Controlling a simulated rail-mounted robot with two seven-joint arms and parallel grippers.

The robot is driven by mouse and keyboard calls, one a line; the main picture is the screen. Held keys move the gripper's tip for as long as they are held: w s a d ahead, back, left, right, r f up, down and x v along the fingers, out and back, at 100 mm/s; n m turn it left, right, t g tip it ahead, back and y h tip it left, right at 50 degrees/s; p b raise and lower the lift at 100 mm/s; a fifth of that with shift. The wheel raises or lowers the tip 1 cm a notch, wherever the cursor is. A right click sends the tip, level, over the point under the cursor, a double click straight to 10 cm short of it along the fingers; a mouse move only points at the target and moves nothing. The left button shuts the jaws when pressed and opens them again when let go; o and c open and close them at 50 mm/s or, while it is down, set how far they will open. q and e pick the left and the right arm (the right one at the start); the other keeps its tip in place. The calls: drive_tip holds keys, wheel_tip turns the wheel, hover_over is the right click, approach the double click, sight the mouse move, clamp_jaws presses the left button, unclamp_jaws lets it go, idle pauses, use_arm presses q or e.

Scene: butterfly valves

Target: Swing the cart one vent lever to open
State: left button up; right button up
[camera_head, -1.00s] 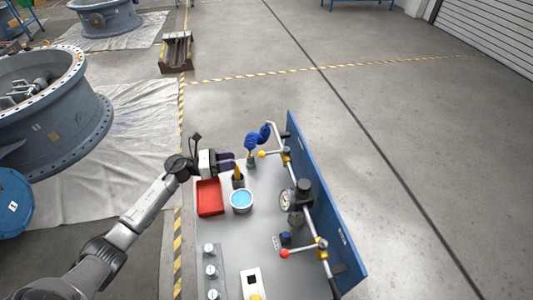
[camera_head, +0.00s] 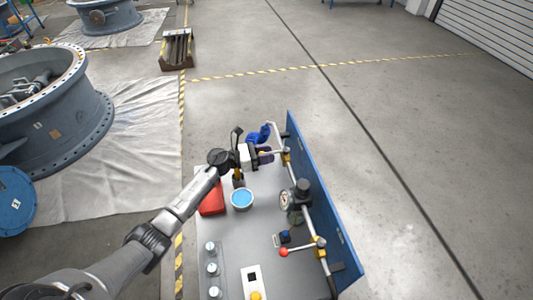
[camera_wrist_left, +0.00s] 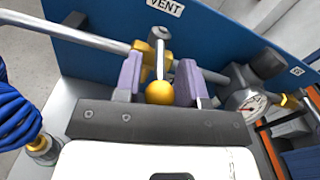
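The vent lever ends in a yellow ball knob (camera_wrist_left: 159,93), under the VENT label (camera_wrist_left: 165,6) on the cart's blue back panel in the left wrist view. Its short metal handle runs from a brass valve body (camera_wrist_left: 159,34) on the pipe. My left gripper (camera_wrist_left: 161,75) is open, its two purple fingers on either side of the knob and handle, with small gaps visible. In the head view my left gripper (camera_head: 265,154) reaches over the cart to the valve (camera_head: 286,157), and the knob is mostly hidden. My right gripper is not in view.
A red-knobbed lever (camera_head: 284,252) and a gauge (camera_head: 286,199) sit nearer along the pipe. The cart top holds a red tray (camera_head: 212,203), a blue-filled cup (camera_head: 242,199) and a button box (camera_head: 252,281). A blue coiled hose (camera_wrist_left: 18,115) hangs close to my left gripper.

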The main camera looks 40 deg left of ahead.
use_arm(q)
clamp_jaws()
idle(0.4)
